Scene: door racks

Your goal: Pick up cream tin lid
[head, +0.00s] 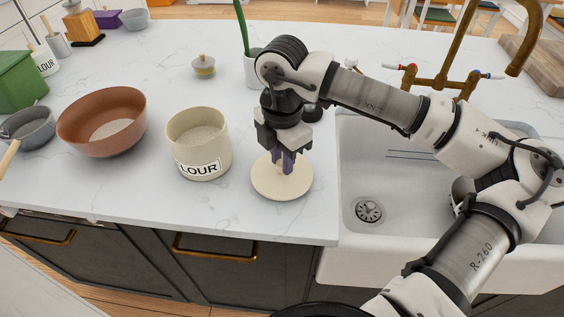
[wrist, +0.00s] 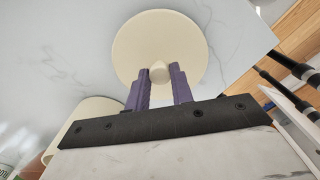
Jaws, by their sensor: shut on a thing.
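The cream tin lid (head: 270,185) is a round, flat cream disc near the counter's front edge, left of the sink. In the wrist view the lid (wrist: 135,45) shows with a small knob (wrist: 160,72) at its middle. My gripper (head: 288,168) points down over the lid, with its purple fingers on either side of the knob. In the wrist view my gripper (wrist: 159,78) is shut on the knob. I cannot tell whether the lid rests on the counter or is slightly raised. The cream flour tin (head: 198,150) stands open just left of the lid.
A terracotta bowl (head: 85,125) and a grey pot (head: 27,128) stand to the left. A small lidded jar (head: 204,66) and a pot with a green stem (head: 251,70) stand behind. The sink (head: 400,180) with a brass tap (head: 437,85) lies right. The counter's front edge is close.

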